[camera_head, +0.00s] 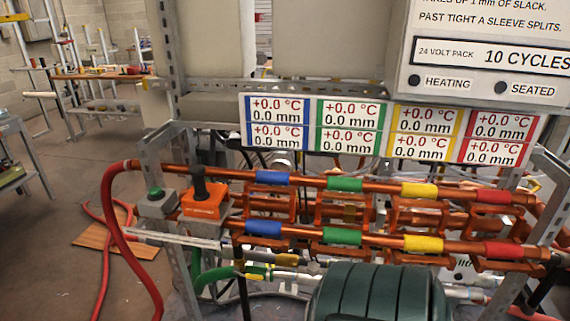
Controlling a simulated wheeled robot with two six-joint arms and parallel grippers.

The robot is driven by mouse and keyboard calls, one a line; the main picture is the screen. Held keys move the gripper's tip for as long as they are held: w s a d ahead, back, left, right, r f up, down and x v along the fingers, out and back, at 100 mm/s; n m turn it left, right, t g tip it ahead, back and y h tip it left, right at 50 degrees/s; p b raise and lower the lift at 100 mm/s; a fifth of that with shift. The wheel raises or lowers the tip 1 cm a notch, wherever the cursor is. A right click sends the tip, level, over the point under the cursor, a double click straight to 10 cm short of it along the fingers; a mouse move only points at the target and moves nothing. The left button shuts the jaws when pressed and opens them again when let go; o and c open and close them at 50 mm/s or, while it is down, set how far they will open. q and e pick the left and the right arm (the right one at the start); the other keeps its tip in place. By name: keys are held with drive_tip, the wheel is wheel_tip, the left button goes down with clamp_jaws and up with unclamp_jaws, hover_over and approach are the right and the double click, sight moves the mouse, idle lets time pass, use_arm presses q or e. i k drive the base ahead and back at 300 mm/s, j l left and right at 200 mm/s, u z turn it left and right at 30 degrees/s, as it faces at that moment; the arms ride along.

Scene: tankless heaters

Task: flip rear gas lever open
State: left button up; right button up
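Two small yellow lever-like parts sit low on the rig, below the copper pipes. The farther one (287,259) is on a grey pipe, and its grip seems to lie roughly along that pipe. The nearer one (254,276) is beside a green hose fitting. They are small, and I cannot tell for sure that they are the gas levers or whether either is open or shut. Neither of my grippers shows in the head view.
Two copper pipes with blue, green, yellow and red sleeves (344,185) run across the rig. A dark green ribbed cylinder (375,295) fills the bottom centre. An orange box with a black handle (203,203) and a green-button box (156,204) stand left. Red hose (110,222) hangs left.

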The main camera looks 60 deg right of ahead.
sight(236, 270)
drive_tip(key=z, duration=1.7)
